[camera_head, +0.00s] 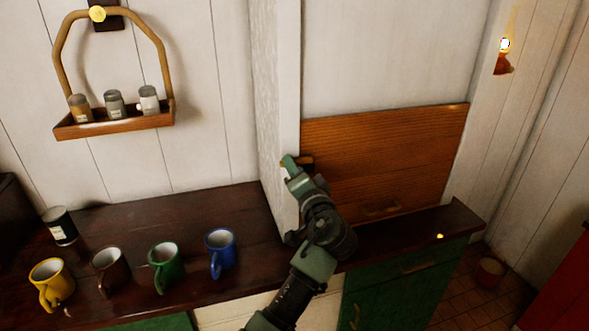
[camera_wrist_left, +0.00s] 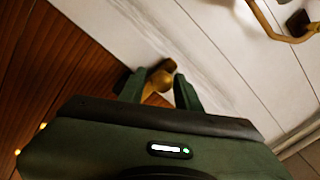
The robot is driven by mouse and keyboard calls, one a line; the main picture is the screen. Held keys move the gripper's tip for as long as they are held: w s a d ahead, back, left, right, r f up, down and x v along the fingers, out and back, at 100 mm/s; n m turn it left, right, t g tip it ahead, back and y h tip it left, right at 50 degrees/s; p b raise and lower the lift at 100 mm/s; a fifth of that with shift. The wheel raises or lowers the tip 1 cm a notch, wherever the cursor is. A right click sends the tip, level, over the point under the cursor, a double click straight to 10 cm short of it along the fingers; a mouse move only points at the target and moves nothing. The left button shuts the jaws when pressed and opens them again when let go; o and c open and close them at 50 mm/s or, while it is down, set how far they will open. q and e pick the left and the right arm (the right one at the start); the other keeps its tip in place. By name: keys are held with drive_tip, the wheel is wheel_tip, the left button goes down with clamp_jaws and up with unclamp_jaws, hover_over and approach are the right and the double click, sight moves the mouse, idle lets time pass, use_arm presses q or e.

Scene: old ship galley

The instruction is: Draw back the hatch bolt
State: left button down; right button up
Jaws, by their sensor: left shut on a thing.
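The wooden hatch (camera_head: 385,150) is a brown panel in the white wall, right of centre in the head view, and it looks closed. The brass hatch bolt (camera_head: 306,161) is at its upper left edge. My left gripper (camera_head: 291,163) is at the bolt, partly hiding it. In the left wrist view the brass bolt (camera_wrist_left: 158,79) shows between the two green fingers of my left gripper (camera_wrist_left: 158,90), which is shut on it. How far the bolt is drawn is hard to tell. My right gripper is in neither view.
A hanging rack (camera_head: 115,124) holds jars. A lamp (camera_head: 503,62) is on the right wall.

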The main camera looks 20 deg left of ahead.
use_arm(q)
drive_tip(key=shift+a+r, duration=0.1)
drive_tip(key=shift+r, duration=0.1)
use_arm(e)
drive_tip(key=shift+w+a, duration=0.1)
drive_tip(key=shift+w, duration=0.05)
use_arm(q)
drive_tip(key=shift+r, duration=0.1)
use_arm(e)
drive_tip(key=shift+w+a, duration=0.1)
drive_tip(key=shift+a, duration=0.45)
use_arm(q)
drive_tip(key=shift+r, duration=0.1)
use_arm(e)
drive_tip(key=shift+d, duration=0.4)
